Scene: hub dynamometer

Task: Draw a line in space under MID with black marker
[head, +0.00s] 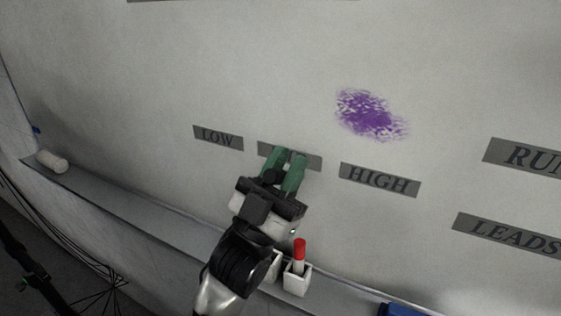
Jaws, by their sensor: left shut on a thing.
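The whiteboard (245,75) fills most of the head view. The grey label between LOW (217,137) and HIGH (380,180), the MID label (313,162), is largely covered by my left gripper, and its lettering is hidden. My left gripper (288,158) has green fingers that reach up in front of this label. It is shut on the black marker, which is mostly hidden, with only a dark bit showing between the fingers. I cannot tell whether its tip touches the board. No drawn line shows under the label. My right gripper is not in view.
A purple scribble (368,115) is on the board above HIGH. A ledge (120,205) runs below the board, with a white cylinder (52,161) at its left. A red-topped marker (299,252) stands in a white holder (297,280). A blue object (405,310) lies at the bottom right.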

